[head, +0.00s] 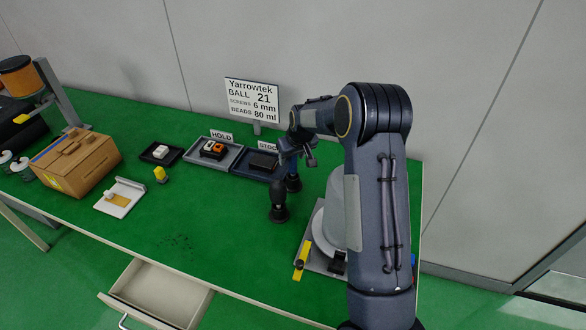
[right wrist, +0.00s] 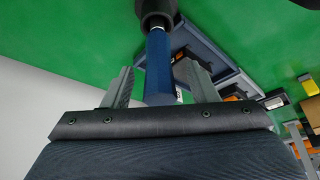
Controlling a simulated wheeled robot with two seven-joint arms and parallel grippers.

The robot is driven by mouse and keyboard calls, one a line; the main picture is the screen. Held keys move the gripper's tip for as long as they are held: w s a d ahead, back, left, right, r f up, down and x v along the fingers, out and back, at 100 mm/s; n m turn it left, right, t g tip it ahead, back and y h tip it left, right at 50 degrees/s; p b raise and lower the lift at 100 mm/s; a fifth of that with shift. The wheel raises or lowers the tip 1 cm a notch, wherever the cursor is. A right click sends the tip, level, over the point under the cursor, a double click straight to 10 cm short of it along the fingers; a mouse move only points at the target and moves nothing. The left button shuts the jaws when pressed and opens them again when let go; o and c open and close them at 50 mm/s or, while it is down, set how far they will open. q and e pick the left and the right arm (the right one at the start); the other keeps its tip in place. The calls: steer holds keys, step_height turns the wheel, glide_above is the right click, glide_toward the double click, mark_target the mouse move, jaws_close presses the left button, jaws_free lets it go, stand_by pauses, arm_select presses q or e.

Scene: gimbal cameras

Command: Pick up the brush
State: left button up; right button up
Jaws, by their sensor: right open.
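The brush appears to be the upright blue handle (right wrist: 158,70) with a silver band, its lower end in a dark round holder (right wrist: 157,12). In the head view the brush (head: 293,173) stands on the green table, partly covered by my right gripper (head: 290,152). In the right wrist view my right gripper (right wrist: 158,72) is open, with one finger on each side of the handle. Gaps show between the handle and both fingers. The bristles are hidden. My left gripper is not in view.
Two trays, HOLD (head: 228,164) and STOCK (head: 243,171), lie to the left. A sign (head: 252,98) stands behind. A drawer (head: 160,292) is open in front. The table's middle is mostly clear.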

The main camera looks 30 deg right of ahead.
steer(key=shift+x, duration=0.9)
steer(key=shift+c, duration=0.3)
steer(key=c, duration=1)
